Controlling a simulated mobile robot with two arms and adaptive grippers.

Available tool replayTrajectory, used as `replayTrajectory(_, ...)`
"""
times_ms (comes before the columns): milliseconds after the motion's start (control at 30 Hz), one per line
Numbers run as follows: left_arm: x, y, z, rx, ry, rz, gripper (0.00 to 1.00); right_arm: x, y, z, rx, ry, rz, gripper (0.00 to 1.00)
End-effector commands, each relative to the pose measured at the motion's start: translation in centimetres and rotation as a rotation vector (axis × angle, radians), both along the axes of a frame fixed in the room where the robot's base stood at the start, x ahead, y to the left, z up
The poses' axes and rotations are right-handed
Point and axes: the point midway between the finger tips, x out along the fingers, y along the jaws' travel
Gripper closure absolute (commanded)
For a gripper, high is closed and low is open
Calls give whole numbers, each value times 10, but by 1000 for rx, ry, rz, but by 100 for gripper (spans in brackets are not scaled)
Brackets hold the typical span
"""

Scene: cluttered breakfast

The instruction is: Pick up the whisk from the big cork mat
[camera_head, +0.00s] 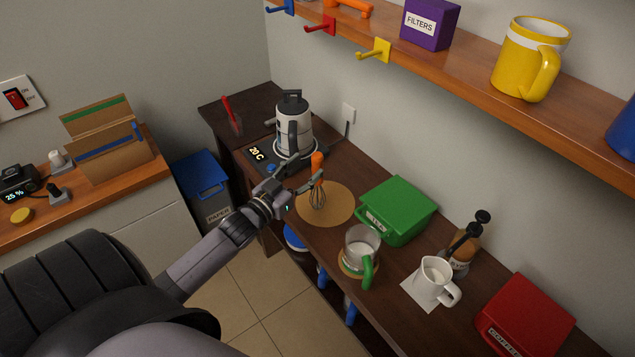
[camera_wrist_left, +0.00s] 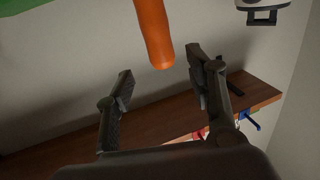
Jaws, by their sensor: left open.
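The whisk (camera_head: 317,181) stands upright on the big round cork mat (camera_head: 340,205), its orange handle up and its wire head down. In the left wrist view the orange handle (camera_wrist_left: 153,33) hangs in from the top, close to the gap between the fingers. My left gripper (camera_head: 296,172) is open beside the handle in the head view, with its fingers pointing toward it. The left wrist view also shows the two fingers (camera_wrist_left: 160,85) spread apart with nothing between their tips. The whisk's wire head is out of the wrist view. My right gripper is not in view.
A kettle (camera_head: 293,125) on its base stands just behind the gripper. A green box (camera_head: 397,210) is right of the mat. A glass mug with a green handle (camera_head: 361,248), a white jug (camera_head: 434,280) and a red box (camera_head: 525,318) stand nearer. A shelf (camera_head: 455,80) runs above.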

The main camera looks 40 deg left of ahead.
Motion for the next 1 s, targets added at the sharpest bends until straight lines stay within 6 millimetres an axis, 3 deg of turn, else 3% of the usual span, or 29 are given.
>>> replayTrajectory(200, 14, 0, 2, 1, 0, 0, 50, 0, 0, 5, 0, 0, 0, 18)
replayTrajectory(533, 55, 1, 4, 1, -1, 0, 50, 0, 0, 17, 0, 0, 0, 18)
replayTrajectory(833, 59, 0, 3, 1, 1, -1, 50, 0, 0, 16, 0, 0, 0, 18)
replayTrajectory(1000, 59, 0, 3, 1, 1, 0, 62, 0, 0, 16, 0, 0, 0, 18)
